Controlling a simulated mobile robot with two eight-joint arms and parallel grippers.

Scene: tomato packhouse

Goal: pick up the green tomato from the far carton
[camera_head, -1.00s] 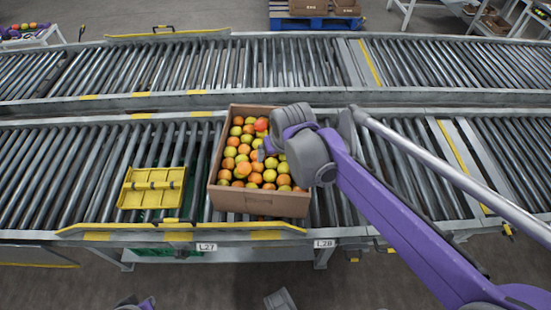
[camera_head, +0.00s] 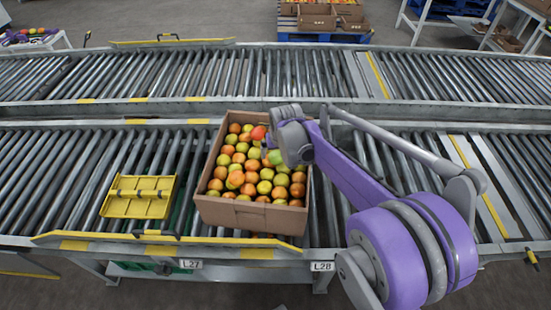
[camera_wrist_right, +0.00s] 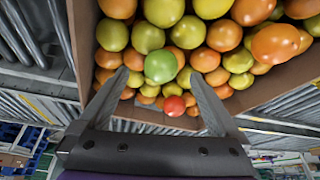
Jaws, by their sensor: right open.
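A brown carton (camera_head: 245,215) full of orange, yellow and yellow-green tomatoes stands on the near roller conveyor. The green tomato (camera_wrist_right: 160,66) lies on top of the pile, clearly greener than those around it. In the head view it shows partly (camera_head: 275,156), beside my right wrist. My right gripper (camera_wrist_right: 158,78) is open and empty, its fingertips over the pile on either side of the green tomato in the picture. I cannot tell the height left between them. In the head view my wrist hides the fingers. My left gripper is out of view.
A red tomato (camera_wrist_right: 174,105) lies close to the green one, near the carton wall. A yellow tray (camera_head: 138,206) sits left of the carton on the rollers. A yellow-marked rail (camera_head: 165,241) runs along the front edge. More cartons (camera_head: 318,22) stand on a blue pallet behind.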

